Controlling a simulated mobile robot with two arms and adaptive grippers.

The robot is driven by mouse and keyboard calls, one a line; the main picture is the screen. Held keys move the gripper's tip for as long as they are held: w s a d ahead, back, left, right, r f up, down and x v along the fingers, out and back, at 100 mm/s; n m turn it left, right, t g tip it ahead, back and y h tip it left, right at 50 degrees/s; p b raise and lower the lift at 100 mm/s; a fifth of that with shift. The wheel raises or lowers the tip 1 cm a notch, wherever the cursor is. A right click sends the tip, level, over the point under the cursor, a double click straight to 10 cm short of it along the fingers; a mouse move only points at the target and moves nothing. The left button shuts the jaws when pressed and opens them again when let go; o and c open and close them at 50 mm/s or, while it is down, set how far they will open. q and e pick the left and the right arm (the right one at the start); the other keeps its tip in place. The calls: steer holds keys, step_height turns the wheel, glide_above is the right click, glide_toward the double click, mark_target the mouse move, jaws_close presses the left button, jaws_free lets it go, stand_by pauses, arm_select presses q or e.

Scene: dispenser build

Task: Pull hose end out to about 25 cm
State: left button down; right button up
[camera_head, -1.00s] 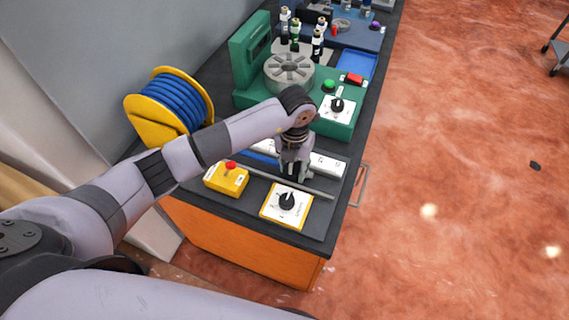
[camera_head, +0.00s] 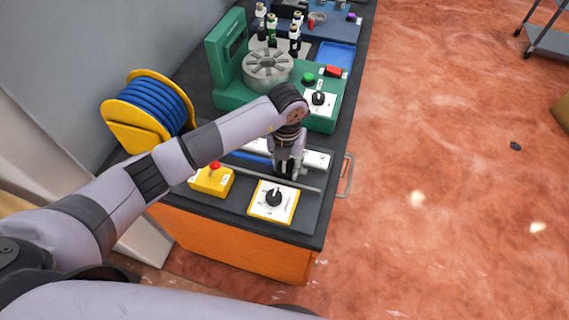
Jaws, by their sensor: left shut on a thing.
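A blue hose (camera_head: 157,103) is wound on a yellow reel (camera_head: 135,126) at the left side of the bench. A short blue stretch, which looks like the hose, shows low over the bench beside a white ruled strip (camera_head: 317,159), partly behind my arm. My left gripper (camera_head: 286,172) points down over this strip, at the front part of the bench. It is shut on what seems to be the hose end, which its fingers hide. My right gripper is not in view.
A yellow box with a red knob (camera_head: 212,180) and a white dial plate (camera_head: 273,201) sit near the gripper. A thin rail runs between them and the strip. A green machine (camera_head: 231,95) stands behind. A handle (camera_head: 347,176) sticks out on the right; open floor lies beyond.

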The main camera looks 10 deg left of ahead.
arm_select(q)
steer(key=shift+s+d, duration=0.15)
steer(key=shift+d, duration=1.35)
steer(key=c, duration=1)
jaws_free()
steer(key=shift+r, duration=0.15)
step_height(320, 180, up, 12)
steer(key=shift+f, duration=0.15)
